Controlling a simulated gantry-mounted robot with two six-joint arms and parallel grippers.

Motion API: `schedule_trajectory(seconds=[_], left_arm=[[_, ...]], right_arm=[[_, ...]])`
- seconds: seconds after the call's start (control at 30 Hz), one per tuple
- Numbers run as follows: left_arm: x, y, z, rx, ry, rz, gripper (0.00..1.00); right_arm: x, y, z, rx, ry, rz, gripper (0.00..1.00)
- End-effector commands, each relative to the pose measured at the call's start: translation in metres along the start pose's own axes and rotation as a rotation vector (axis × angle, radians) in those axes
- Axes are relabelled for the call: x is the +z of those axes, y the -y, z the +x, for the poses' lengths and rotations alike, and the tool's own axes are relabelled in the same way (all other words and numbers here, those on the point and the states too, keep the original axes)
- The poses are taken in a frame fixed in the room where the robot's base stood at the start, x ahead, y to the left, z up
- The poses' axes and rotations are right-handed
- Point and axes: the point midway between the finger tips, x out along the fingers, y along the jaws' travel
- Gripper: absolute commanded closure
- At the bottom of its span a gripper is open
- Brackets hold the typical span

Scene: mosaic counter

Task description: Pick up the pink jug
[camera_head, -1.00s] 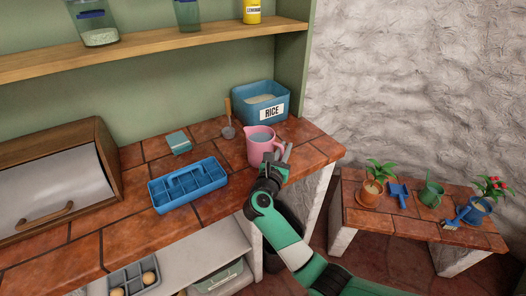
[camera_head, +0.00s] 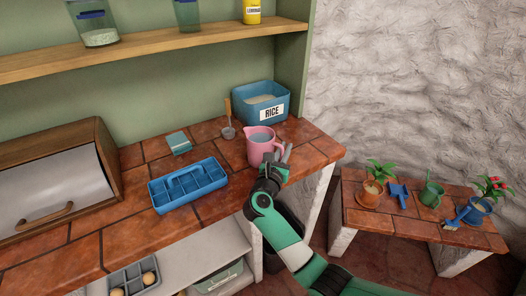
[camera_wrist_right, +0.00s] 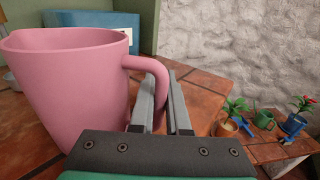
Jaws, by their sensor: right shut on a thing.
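The pink jug (camera_head: 261,145) stands upright on the tiled counter, in front of the blue rice bin. Its handle faces right. In the right wrist view the jug (camera_wrist_right: 68,85) fills the left side, with its handle between the two fingers. My right gripper (camera_head: 283,156) is shut on the handle; its fingers also show in the right wrist view (camera_wrist_right: 163,105). The jug's base is partly hidden by the gripper in the head view. My left gripper is not in view.
The blue rice bin (camera_head: 261,103) and a scoop (camera_head: 228,121) stand behind the jug. A blue caddy (camera_head: 187,186) and a small teal box (camera_head: 179,143) lie to the left. A low bench (camera_head: 412,221) with plants is at the right.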

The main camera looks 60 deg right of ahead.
Motion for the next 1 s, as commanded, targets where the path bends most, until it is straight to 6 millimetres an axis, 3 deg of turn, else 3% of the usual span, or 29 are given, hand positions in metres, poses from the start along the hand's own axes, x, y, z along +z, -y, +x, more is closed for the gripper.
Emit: schedule_trajectory(seconds=[0.67,0.87,1.0], left_arm=[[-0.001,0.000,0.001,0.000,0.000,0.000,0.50],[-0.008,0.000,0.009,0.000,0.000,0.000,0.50],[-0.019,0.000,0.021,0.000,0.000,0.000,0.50]], right_arm=[[0.004,0.000,0.000,0.000,0.003,0.003,1.00],[0.024,0.000,0.000,0.000,0.004,0.005,1.00],[0.051,0.004,-0.009,0.002,0.004,0.006,1.00]])
